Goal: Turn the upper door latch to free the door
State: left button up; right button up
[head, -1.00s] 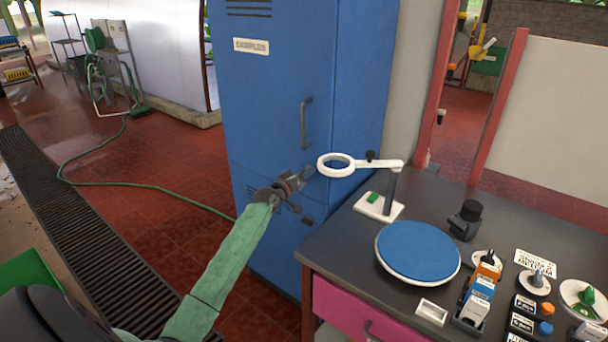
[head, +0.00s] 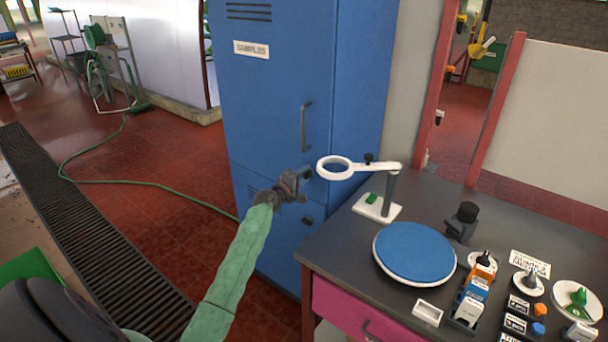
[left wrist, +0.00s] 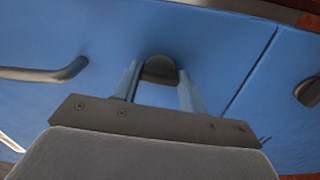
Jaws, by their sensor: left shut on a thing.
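The blue cabinet (head: 262,90) stands ahead with a tall upper door and a smaller lower door. My left gripper (head: 306,174) is at the front of the cabinet, just below the upper door's bar handle (head: 306,126). In the left wrist view, its two fingers are shut on a dark rounded latch (left wrist: 160,69), one finger on each side. In the head view the gripper hides this upper latch. A second dark latch (head: 308,221) is lower on the cabinet; it also shows in the left wrist view (left wrist: 308,92). My right gripper is not in view.
A dark bench (head: 345,250) stands close on the right. A green hose (head: 165,186) lies on the red floor at left.

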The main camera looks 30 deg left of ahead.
pick_arm(q)
jog(key=shift+a+n, duration=0.1)
jog(key=shift+n, duration=0.6)
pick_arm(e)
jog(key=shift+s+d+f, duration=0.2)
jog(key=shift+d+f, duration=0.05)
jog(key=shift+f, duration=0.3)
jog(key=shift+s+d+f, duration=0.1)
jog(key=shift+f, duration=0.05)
pick_arm(q)
jog(key=o, duration=1)
jog(key=shift+s, duration=0.1)
